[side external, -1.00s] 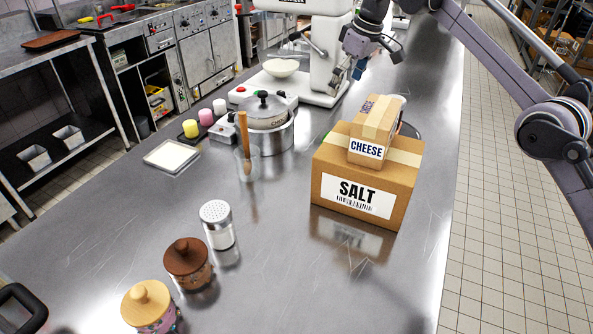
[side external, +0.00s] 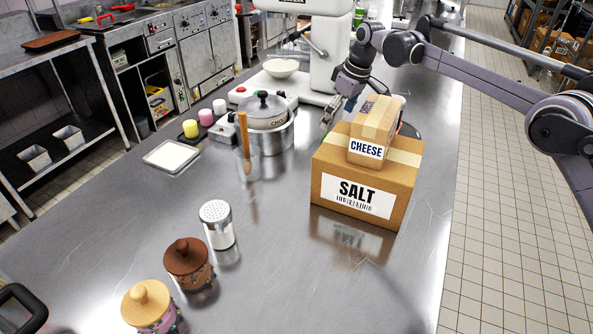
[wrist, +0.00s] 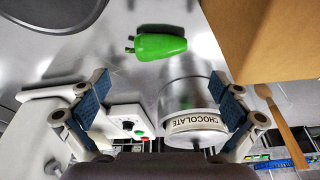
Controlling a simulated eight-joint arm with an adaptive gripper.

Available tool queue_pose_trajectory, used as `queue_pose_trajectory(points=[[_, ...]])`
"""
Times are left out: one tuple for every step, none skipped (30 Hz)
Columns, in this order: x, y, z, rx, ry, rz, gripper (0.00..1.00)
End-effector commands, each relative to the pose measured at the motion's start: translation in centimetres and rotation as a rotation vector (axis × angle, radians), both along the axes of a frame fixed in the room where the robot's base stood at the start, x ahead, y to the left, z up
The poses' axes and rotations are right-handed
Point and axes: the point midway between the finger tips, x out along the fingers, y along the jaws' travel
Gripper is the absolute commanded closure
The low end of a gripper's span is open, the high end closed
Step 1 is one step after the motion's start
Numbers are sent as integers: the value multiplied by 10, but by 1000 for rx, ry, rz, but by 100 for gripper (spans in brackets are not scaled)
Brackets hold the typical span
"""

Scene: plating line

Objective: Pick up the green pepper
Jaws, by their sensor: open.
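The green pepper (wrist: 160,47) lies on the steel counter in the wrist view, above the space between my fingers in the picture. My gripper (wrist: 165,97) is open and empty, with one blue-padded finger on each side. In the side external view my gripper (side external: 338,112) hangs over the counter, behind and left of the boxes.
The salt box (side external: 398,190) with the cheese box (side external: 375,125) on top stands close to my gripper. The chocolate pot (side external: 266,125) and the white mixer (side external: 325,60) are nearby. The front middle of the counter (side external: 310,280) is clear.

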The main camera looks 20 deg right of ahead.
Motion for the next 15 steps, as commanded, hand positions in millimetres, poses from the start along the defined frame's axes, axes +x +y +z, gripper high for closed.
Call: queue_pose_trajectory(points=[[1,1,-3,0,0,0,0],[1,1,-4,0,0,0,0],[1,1,-6,0,0,0,0],[2,2,-8,0,0,0,0],[2,2,-10,0,0,0,0],[3,3,-15,0,0,0,0],[4,4,-19,0,0,1,0],[5,4,-23,0,0,1,0],[6,5,-29,0,0,1,0],[7,6,-33,0,0,1,0],[8,7,-37,0,0,0,0],[9,8,-42,0,0,0,0],[10,8,-45,0,0,0,0],[10,8,-48,0,0,0,0],[11,9,-51,0,0,0,0]])
